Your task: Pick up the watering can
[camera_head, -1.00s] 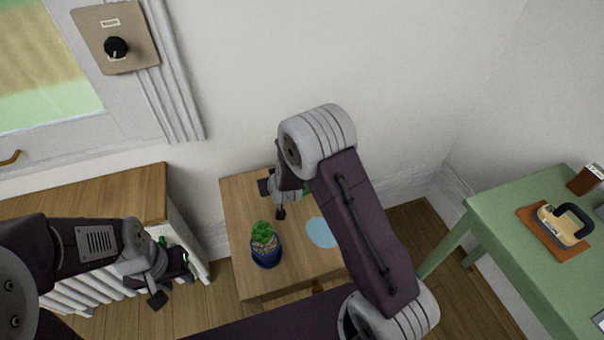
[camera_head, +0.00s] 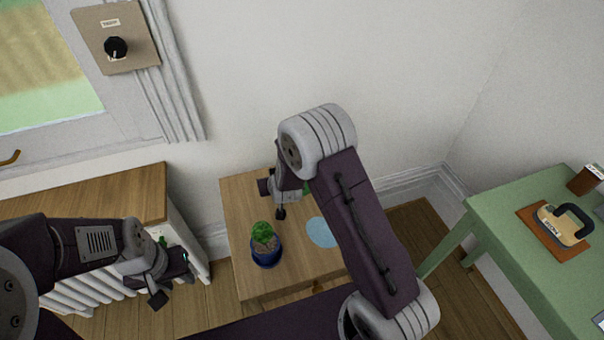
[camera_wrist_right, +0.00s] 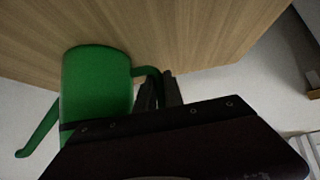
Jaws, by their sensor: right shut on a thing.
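The green watering can (camera_wrist_right: 97,85) shows in the right wrist view, with its spout at the lower left and its handle towards the gripper. My right gripper (camera_wrist_right: 160,88) is shut on the handle. In the head view only a sliver of green (camera_head: 306,188) shows beside my right arm, over the small wooden table (camera_head: 240,198); my arm hides the rest. I cannot tell whether the can touches the table. My left gripper (camera_head: 172,280) hangs in front of the white radiator at the left, apart from the can; its jaw opening is unclear.
A plant in a blue pot (camera_head: 266,252) stands near the table's front left, close to my right gripper. A light blue disc (camera_head: 321,232) lies on the table. A green table (camera_head: 500,222) at the right bears an iron-like object (camera_head: 562,228). The wall stands close behind.

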